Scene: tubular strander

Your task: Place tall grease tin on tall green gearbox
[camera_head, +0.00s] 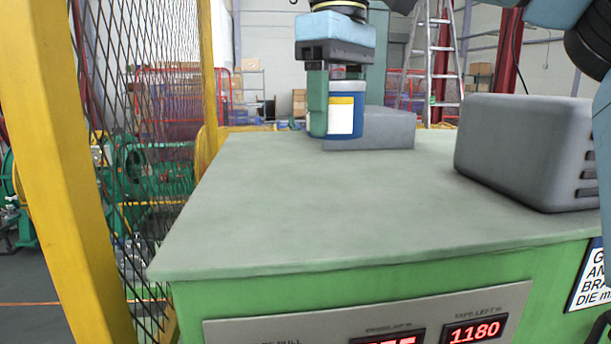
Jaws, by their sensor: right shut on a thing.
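My right gripper (333,98) is at the upper middle, pointing down, with a green finger at the left side of the tin. It is shut on the grease tin (344,116), a blue cylinder with a white and yellow label, held upright. The tin shows over the far part of a flat grey-green top (290,200) on a green cabinet (400,265). I cannot tell whether its base touches that top. No part is clearly marked as the tall green gearbox, so I cannot tell whether this cabinet is it. My left gripper is not in view.
A low grey block (390,130) lies behind and right of the tin. A larger grey box (530,150) stands on the right of the top. A yellow post (60,170) and mesh guard are at left. The middle and front of the top are clear.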

